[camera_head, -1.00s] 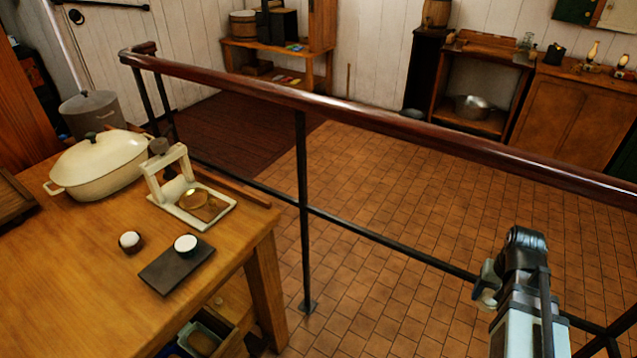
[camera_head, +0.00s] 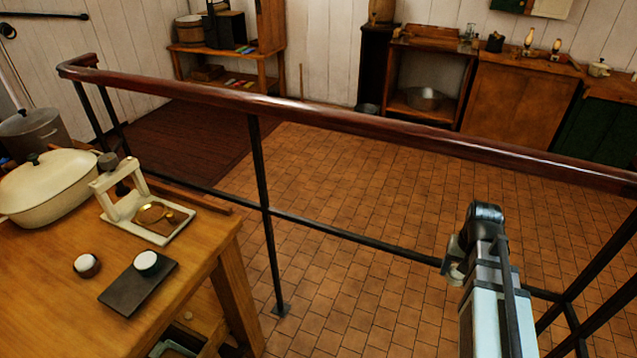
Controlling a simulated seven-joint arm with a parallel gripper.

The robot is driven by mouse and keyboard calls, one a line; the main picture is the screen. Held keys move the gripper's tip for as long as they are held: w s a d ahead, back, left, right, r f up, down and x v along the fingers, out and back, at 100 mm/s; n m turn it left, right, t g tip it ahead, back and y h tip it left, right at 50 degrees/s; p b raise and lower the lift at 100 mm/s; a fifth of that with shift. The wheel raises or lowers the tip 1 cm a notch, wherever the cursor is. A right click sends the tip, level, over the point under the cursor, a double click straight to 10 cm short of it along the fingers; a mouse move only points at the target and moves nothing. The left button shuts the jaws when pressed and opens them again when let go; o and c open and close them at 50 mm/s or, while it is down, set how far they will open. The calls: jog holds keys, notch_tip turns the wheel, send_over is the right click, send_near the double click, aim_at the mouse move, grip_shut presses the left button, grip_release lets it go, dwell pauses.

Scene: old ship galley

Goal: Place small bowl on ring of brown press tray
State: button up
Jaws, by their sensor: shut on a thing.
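The brown press tray (camera_head: 178,217) sits inside the cream frame of a press on the wooden table at left, with a golden ring (camera_head: 150,212) on it. A small dark bowl with a white inside (camera_head: 86,265) stands on the bare table in front of the press. A similar white-topped one (camera_head: 147,260) stands on a dark slate. My arm rises at the lower right, over the tiled floor and far from the table. A small pale part shows at the left of its dark end; I cannot make out fingertips or what is held.
A dark wooden handrail (camera_head: 330,122) on black posts runs between the table and the room behind. A cream lidded pot (camera_head: 45,185) stands left of the press, with a grey pot (camera_head: 33,133) behind it. Clear table lies in front of the bowls.

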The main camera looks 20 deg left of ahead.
jog(key=a+r+n, duration=0.1)
jog(key=a+r, duration=0.2)
jog(key=a, duration=1.3)
jog(key=a+r, duration=0.3)
jog(key=a, duration=1.3)
jog(key=a+r+n, duration=0.1)
jog(key=a+r, duration=0.2)
jog(key=a, duration=1.3)
jog(key=n, duration=0.2)
send_near(152, 214)
notch_tip(152, 214, down, 6)
jog(key=shift+r, duration=0.1)
jog(key=shift+f, duration=0.2)
jog(key=o, duration=1.1)
